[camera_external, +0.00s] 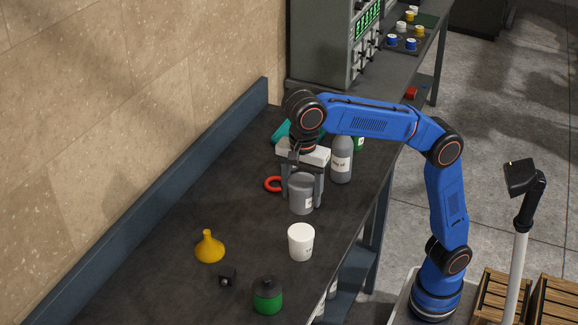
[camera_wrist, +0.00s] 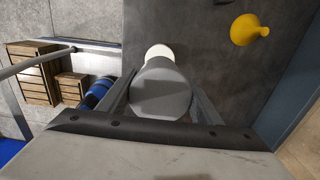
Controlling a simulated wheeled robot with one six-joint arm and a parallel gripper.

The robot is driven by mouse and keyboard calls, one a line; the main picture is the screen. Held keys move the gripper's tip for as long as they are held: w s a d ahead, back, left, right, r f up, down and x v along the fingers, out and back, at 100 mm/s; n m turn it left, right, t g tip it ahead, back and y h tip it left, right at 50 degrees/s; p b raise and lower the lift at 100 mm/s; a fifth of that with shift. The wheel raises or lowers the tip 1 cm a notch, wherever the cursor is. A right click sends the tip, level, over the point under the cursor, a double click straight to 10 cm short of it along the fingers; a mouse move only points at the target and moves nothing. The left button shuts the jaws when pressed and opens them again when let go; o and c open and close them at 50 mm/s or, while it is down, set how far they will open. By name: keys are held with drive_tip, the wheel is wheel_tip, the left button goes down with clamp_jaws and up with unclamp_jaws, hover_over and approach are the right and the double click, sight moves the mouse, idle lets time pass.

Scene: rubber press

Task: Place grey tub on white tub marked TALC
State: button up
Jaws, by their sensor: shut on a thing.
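The grey tub (camera_external: 301,196) has a white label and sits upright between the fingers of my gripper (camera_external: 302,190), which is shut on it. The wrist view shows the tub's grey top (camera_wrist: 162,90) between the two fingers of my gripper (camera_wrist: 160,98). The white tub (camera_external: 301,243) stands upright on the dark bench, nearer the camera than the grey tub and apart from it. Its label is mostly turned away and cannot be read. In the wrist view the white tub (camera_wrist: 158,51) shows partly, hidden behind the grey tub.
A yellow funnel (camera_external: 209,248), a small black object (camera_external: 227,276) and a green jar with a black lid (camera_external: 267,296) stand around the white tub. A grey bottle (camera_external: 341,161) and a red ring (camera_external: 273,184) are close to my gripper. The bench's left middle is clear.

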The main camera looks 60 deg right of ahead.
wheel_tip(320, 180, down, 9)
drive_tip(key=shift+f, duration=0.1)
idle(0.4)
drive_tip(key=o, duration=1.4)
drive_tip(key=shift+c, duration=0.2)
wheel_tip(320, 180, up, 7)
drive_tip(key=shift+r, duration=0.35)
drive_tip(key=shift+d, duration=0.1)
